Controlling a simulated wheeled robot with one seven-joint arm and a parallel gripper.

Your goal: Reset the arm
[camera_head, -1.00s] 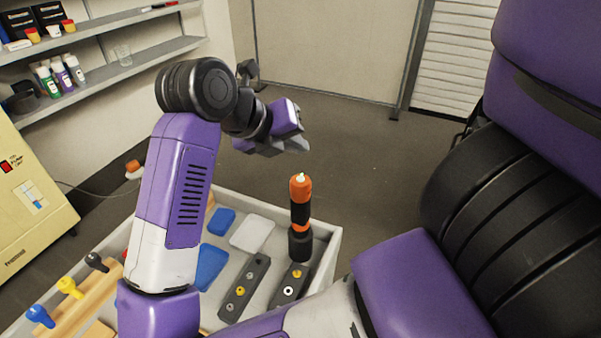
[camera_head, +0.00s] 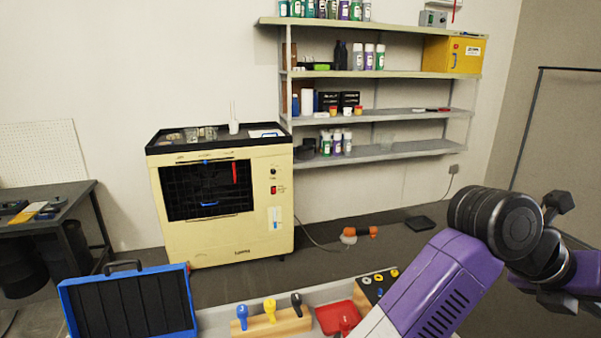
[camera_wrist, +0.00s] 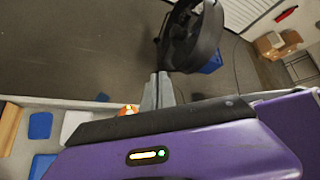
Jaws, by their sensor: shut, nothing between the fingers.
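My arm reaches up from the bottom right in the head view. My gripper (camera_head: 562,302) is at the right edge there, with only part of its fingers in sight. In the wrist view my gripper (camera_wrist: 159,92) shows two grey fingers close together, shut with nothing between them. It is raised, with floor behind the fingertips. The orange top of a tool (camera_wrist: 129,109) shows beside the fingers, mostly hidden behind the gripper body.
A grey work table (camera_head: 225,310) in front holds blue, yellow and black screwdrivers in a wooden block (camera_head: 285,324) and a red tray (camera_head: 338,318). A blue case (camera_head: 130,300) stands open at left. Behind are a cream machine (camera_head: 225,205) and wall shelves (camera_head: 385,152).

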